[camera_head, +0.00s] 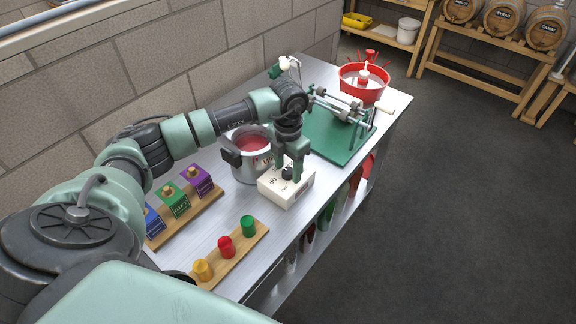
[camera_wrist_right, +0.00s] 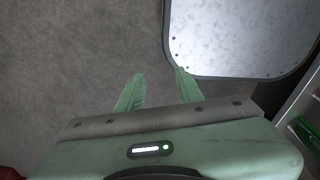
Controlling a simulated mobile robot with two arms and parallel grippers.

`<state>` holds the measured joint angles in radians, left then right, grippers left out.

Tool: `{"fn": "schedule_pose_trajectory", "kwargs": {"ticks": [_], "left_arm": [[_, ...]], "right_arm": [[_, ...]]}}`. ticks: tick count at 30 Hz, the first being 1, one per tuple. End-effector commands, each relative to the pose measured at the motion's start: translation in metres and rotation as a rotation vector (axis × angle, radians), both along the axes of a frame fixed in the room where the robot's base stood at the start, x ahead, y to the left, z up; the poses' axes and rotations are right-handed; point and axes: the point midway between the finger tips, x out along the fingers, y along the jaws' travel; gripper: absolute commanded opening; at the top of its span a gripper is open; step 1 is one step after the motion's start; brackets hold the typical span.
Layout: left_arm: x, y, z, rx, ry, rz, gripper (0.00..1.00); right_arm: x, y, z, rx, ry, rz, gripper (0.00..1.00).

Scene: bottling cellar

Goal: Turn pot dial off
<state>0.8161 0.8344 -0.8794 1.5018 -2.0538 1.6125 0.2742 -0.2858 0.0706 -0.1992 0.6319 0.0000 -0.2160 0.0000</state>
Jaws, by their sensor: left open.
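A grey metal pot (camera_head: 238,166) with red contents stands on the metal workbench (camera_head: 222,215). A white box (camera_head: 291,197) with a black dial (camera_head: 287,173) on top, marked with numbers, stands at its front right. My left gripper (camera_head: 289,177) points down over the box, open, with its fingers around or very close to the dial. Part of the dial is hidden by the fingers, and I cannot tell whether they touch it. My right gripper (camera_wrist_right: 159,73) is open and empty in the right wrist view, above the grey floor.
A wooden rack (camera_head: 205,214) with blue, green and purple blocks and a wooden strip (camera_head: 237,254) with coloured caps lie nearer on the bench. A green board (camera_head: 340,139) with a metal device and a red basin (camera_head: 364,82) stand beyond the box.

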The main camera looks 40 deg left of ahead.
Motion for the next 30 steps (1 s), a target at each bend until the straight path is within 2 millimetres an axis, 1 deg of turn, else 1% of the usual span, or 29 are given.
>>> {"fn": "schedule_pose_trajectory", "kwargs": {"ticks": [2,3,5,6,8,9,13,20,26,30], "left_arm": [[0.0,0.0,0.0,0.0,0.0,0.0,0.53],[0.0,0.0,0.0,0.0,0.0,0.0,0.5],[0.0,0.0,0.0,0.0,0.0,0.0,0.34],[0.0,0.0,0.0,0.0,0.0,0.0,0.23],[0.0,0.0,0.0,0.0,0.0,0.0,0.06],[0.0,0.0,0.0,0.0,0.0,0.001,0.0],[0.0,0.0,0.0,0.0,0.0,0.003,0.0],[0.0,0.0,0.0,0.001,-0.001,0.051,0.0],[0.001,0.0,-0.001,0.001,-0.002,0.169,0.0],[0.001,0.001,-0.001,0.0,-0.003,0.29,0.0]], "right_arm": [[0.001,0.001,0.0,0.001,-0.001,-0.001,0.36],[0.0,0.001,-0.001,0.001,0.002,0.0,0.36],[-0.004,-0.001,-0.001,-0.002,0.009,0.0,0.36],[-0.008,-0.002,-0.001,-0.004,0.014,0.001,0.36],[-0.015,-0.004,-0.002,-0.006,0.023,0.001,0.36],[-0.019,-0.005,-0.002,-0.007,0.029,0.002,0.36],[-0.028,-0.008,-0.002,-0.012,0.043,0.002,0.36],[-0.025,-0.011,-0.005,-0.015,0.039,0.004,0.36],[-0.019,-0.011,-0.009,-0.014,0.031,0.005,0.36],[-0.018,-0.011,-0.013,-0.014,0.029,0.005,0.36]]}}
